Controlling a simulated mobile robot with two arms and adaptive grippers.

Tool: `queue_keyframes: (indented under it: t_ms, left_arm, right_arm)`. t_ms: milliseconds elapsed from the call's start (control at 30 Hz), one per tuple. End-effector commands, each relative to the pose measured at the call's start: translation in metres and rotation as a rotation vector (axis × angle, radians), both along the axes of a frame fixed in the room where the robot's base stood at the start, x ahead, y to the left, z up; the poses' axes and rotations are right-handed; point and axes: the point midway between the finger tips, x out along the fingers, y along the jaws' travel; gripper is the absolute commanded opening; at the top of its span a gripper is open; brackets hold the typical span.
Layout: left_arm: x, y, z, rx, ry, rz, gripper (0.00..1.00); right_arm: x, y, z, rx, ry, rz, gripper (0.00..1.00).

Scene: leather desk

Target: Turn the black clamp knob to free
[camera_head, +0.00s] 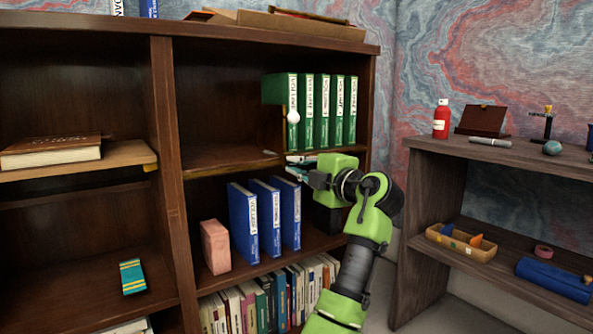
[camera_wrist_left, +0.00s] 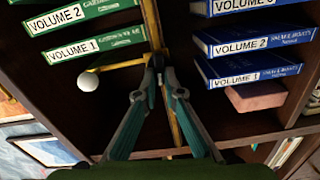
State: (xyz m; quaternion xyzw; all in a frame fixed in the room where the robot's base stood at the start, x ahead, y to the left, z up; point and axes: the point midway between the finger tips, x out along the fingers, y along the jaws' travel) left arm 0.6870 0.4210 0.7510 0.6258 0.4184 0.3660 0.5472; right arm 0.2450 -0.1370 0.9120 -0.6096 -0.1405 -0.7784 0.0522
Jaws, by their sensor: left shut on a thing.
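My left gripper (camera_head: 289,167) reaches to the front edge of the middle shelf, just below the green volumes. In the left wrist view the gripper's fingertips (camera_wrist_left: 159,74) close around a small dark part at a brass rail. This is the black clamp knob (camera_wrist_left: 157,61), mostly hidden between the fingers. The knob cannot be made out in the head view. A white ball (camera_head: 293,117) stands in front of the green volumes. In the wrist view the white ball (camera_wrist_left: 87,82) sits at a thin brass arm (camera_wrist_left: 118,66). My right gripper is not in view.
Green volumes (camera_head: 322,108) stand above my gripper, and blue volumes (camera_head: 265,220) with a pink block (camera_head: 215,247) stand below. The shelf left of the green volumes is bare. A side table (camera_head: 500,155) with small items stands at right.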

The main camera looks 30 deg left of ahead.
Motion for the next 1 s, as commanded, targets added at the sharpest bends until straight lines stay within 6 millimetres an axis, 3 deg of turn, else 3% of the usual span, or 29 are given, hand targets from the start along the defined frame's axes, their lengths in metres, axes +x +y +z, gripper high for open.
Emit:
queue_keyframes:
  t_ms: [633,700,733,1000]
  left_arm:
    - [0.0008,-0.0012,-0.0025,-0.022,-0.045,-0.003,0.0]
    - [0.0008,-0.0012,-0.0024,-0.022,-0.045,-0.003,0.22]
    - [0.0007,-0.0012,-0.0023,-0.022,-0.045,-0.002,0.26]
    - [0.0004,-0.0005,-0.0013,-0.021,-0.047,-0.001,0.26]
  right_arm:
    - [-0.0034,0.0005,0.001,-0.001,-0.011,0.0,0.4]
    - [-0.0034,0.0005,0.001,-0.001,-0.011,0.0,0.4]
    - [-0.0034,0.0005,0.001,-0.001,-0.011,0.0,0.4]
    - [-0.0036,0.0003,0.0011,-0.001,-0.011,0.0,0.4]
